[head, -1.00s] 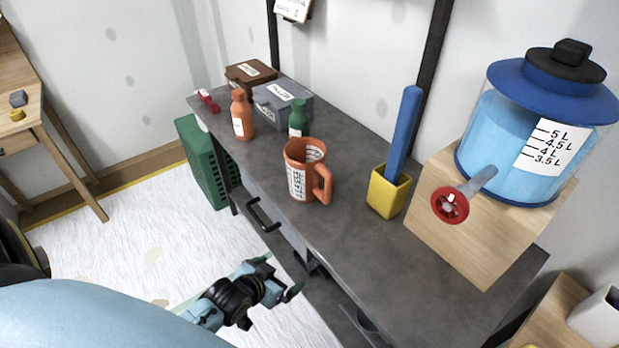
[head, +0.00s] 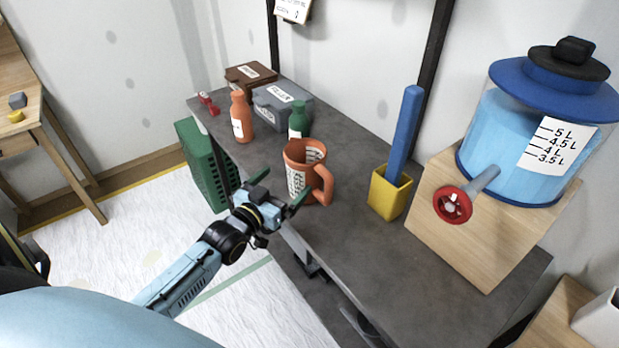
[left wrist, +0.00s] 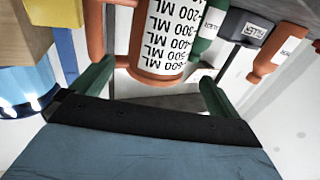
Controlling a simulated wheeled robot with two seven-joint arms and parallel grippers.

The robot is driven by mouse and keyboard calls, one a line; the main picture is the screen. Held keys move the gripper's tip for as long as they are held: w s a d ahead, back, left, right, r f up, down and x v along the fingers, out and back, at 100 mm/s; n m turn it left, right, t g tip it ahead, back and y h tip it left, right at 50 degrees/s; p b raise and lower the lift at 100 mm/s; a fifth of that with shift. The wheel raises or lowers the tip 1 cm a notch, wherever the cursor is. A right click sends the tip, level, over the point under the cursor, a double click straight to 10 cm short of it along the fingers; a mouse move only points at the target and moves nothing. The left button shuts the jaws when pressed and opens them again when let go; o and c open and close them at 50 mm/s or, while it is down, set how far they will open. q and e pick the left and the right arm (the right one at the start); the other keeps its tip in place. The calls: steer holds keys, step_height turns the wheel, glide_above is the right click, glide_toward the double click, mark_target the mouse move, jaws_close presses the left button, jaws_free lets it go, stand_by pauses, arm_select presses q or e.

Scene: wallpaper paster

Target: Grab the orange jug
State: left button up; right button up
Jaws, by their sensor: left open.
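The orange jug (head: 302,168) stands upright on the grey table, its handle to the right and a white measuring scale on its side. My left gripper (head: 278,196) is open at the table's front edge, just left of and in front of the jug. In the left wrist view the jug (left wrist: 160,45) shows upside down ahead of the fingers, and the open gripper (left wrist: 150,80) has one green finger on each side. The jug seems to lie just beyond the fingertips; contact cannot be told. My right gripper is not in view.
On the grey table (head: 400,270), a green bottle (head: 298,119), an orange bottle (head: 241,118) and a grey box (head: 283,107) stand behind the jug. A yellow holder (head: 388,194) with a blue stick and a blue water tank (head: 515,135) stand to the right.

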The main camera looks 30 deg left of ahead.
arm_select(q)
steer(key=b, duration=0.1)
glide_toward(315, 152)
steer(key=w, duration=0.4)
steer(key=shift+w+f, duration=0.15)
steer(key=shift+w, duration=0.25)
steer(key=c, duration=0.9)
steer(key=shift+r, duration=0.2)
